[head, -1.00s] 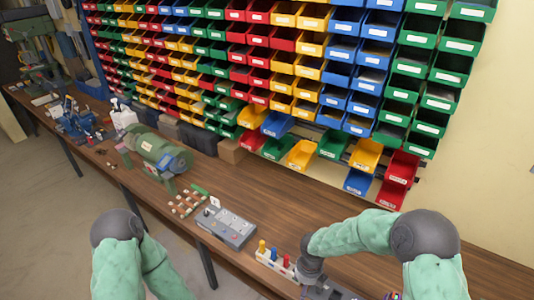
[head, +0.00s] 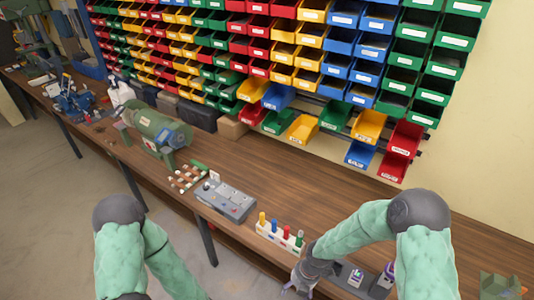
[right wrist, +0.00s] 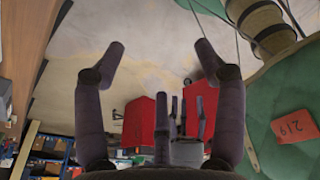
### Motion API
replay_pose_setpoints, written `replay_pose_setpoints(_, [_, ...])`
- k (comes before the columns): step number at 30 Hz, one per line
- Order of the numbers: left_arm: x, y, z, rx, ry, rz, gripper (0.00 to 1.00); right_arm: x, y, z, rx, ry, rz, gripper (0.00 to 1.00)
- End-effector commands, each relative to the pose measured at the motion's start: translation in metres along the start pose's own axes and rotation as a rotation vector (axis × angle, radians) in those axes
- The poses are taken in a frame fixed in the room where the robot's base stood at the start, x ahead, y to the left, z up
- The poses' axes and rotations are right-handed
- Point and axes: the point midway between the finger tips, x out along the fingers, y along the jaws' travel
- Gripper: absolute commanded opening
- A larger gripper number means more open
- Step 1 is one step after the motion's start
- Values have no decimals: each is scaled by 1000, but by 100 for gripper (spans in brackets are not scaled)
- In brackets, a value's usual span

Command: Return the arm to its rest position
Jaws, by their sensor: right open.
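My right arm (head: 350,235) reaches in from the lower right of the head view. Its gripper (head: 298,284) is low in the picture, by the front edge of the bench. In the right wrist view the right gripper (right wrist: 160,52) has its two dark fingers spread wide, with nothing between the tips. My left arm (head: 125,245) hangs bent at the lower left, off the bench. Its gripper does not show.
The wooden bench (head: 270,185) carries a rack with coloured pegs (head: 281,234), a grey panel box (head: 226,201), a green machine (head: 155,130) and a grey socket box (head: 352,276). Coloured bins (head: 335,70) cover the wall behind. The bench middle is clear.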

Motion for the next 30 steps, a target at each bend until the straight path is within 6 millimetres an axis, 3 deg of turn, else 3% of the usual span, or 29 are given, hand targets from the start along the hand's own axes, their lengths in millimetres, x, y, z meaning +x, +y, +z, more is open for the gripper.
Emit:
replay_pose_setpoints(1, [15, -6, 0, 0, 0, 0, 53, 23, -8, -3, 131, 23, 8, 71])
replay_pose_setpoints(3, [26, -9, -1, 0, -1, 0, 53, 42, -13, -9, 323, 48, 24, 71])
replay_pose_setpoints(18, [99, -35, -3, 0, -1, 0, 53, 159, -63, -31, 1726, 185, 37, 71])
replay_pose_setpoints(24, [123, -44, -4, 0, -1, 0, 53, 194, -87, -34, 2222, 202, 25, 71])
replay_pose_setpoints(30, [133, -48, -5, 0, -1, 0, 53, 208, -100, -34, 2488, 205, 27, 71])
